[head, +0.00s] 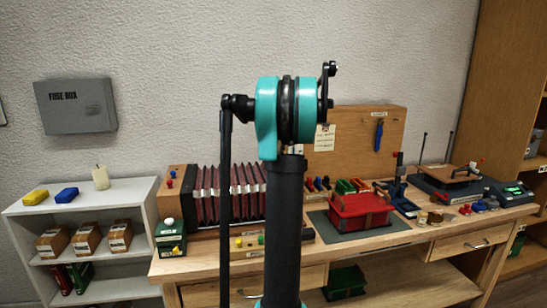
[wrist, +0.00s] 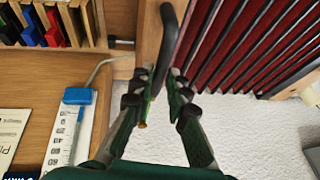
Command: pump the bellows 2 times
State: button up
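The bellows (head: 208,194) stand on the left part of the workbench, with dark red pleats and a wooden end board; my arm hides their right end in the head view. In the wrist view the red pleats (wrist: 232,45) fill the upper right, next to a wooden board (wrist: 149,32). A black curved handle (wrist: 170,35) stands in front of that board. My gripper (wrist: 161,82) has its dark green fingers on either side of the handle's lower end. I cannot tell whether they press on it. My gripper is not clearly visible in the head view.
A green box (head: 170,240) stands beside the bellows at the bench's left end. A red tray (head: 361,212) on a grey mat and small tools lie to the right. In the wrist view, coloured pieces in a wooden rack (wrist: 45,25) and a blue-topped tool (wrist: 78,96) are left.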

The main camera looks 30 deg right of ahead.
jog(key=shift+o, duration=1.4)
jog(key=v, duration=1.2)
